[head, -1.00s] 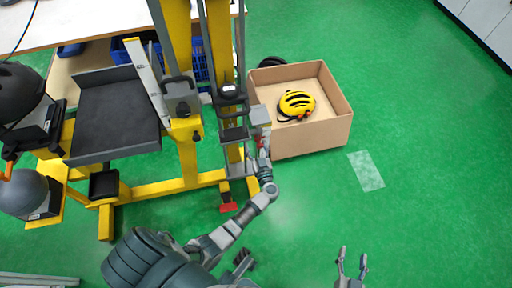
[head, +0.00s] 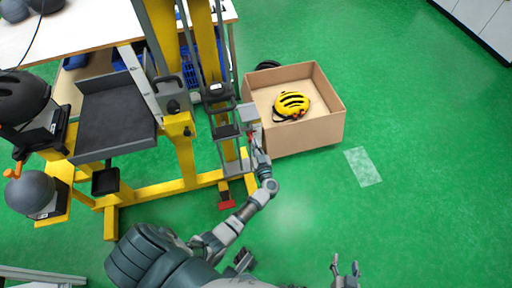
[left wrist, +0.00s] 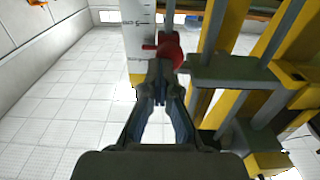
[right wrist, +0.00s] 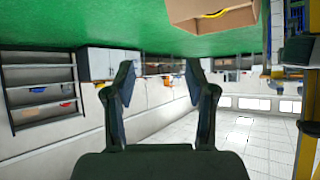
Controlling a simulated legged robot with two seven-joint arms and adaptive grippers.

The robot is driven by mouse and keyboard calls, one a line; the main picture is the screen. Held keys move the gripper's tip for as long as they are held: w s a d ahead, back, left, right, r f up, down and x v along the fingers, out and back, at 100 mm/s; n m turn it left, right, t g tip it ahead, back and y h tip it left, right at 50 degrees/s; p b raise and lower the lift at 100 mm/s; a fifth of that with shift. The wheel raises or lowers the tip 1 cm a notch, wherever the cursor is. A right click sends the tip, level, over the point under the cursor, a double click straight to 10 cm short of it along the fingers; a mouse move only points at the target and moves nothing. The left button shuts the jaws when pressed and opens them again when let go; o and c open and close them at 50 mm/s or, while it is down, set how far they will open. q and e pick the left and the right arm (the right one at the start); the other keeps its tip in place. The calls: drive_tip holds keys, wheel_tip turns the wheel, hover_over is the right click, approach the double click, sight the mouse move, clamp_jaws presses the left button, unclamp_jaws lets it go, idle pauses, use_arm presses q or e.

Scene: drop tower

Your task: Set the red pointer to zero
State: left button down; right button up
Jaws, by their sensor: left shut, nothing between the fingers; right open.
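The red pointer (left wrist: 170,50) shows in the left wrist view, beside a white scale strip (left wrist: 138,35) with black marks. The mark it stands at is too small to read. My left gripper (left wrist: 158,76) is shut and empty. Its tips overlap the pointer's lower edge in that view; I cannot tell whether they touch. In the head view my left gripper (head: 255,142) is at the right side of the yellow drop tower (head: 185,140), with a bit of red by it. My right gripper (head: 345,264) is open and empty over the floor; its fingers also show in the right wrist view (right wrist: 160,80).
A cardboard box (head: 315,133) with a yellow helmet (head: 291,104) stands just right of the tower. Grey carriage brackets and rails (left wrist: 225,70) are close right of my left gripper. A dark tray (head: 112,117) is at left.

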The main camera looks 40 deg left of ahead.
use_arm(q)
drive_tip(key=r+p, duration=0.1)
drive_tip(key=a+r+p, duration=0.1)
drive_tip(key=shift+a+r, duration=0.3)
drive_tip(key=c, duration=1.8)
unclamp_jaws()
drive_tip(key=o, duration=0.4)
drive_tip(key=shift+s+a, duration=0.1)
drive_tip(key=shift+c, duration=0.2)
drive_tip(key=o, duration=0.4)
drive_tip(key=shift+o, duration=0.9)
drive_tip(key=shift+a+f, duration=0.15)
drive_tip(key=shift+f, duration=0.05)
drive_tip(key=shift+a+f, duration=0.25)
drive_tip(key=shift+f, duration=0.05)
drive_tip(key=shift+d, duration=0.1)
approach(250, 139)
drive_tip(key=d, duration=0.1)
drive_tip(key=s+d+r, duration=0.1)
drive_tip(key=s+d, duration=0.1)
drive_tip(key=shift+d+r, duration=0.35)
drive_tip(key=shift+d, duration=0.05)
use_arm(e)
drive_tip(key=s+d+f+g+h, duration=0.1)
drive_tip(key=s+d+f+g, duration=0.1)
drive_tip(key=s+g, duration=0.4)
drive_tip(key=s+f, duration=0.1)
drive_tip(key=s, duration=0.2)
drive_tip(key=shift+s+d+f+h, duration=0.2)
drive_tip(key=shift+d+h, duration=0.1)
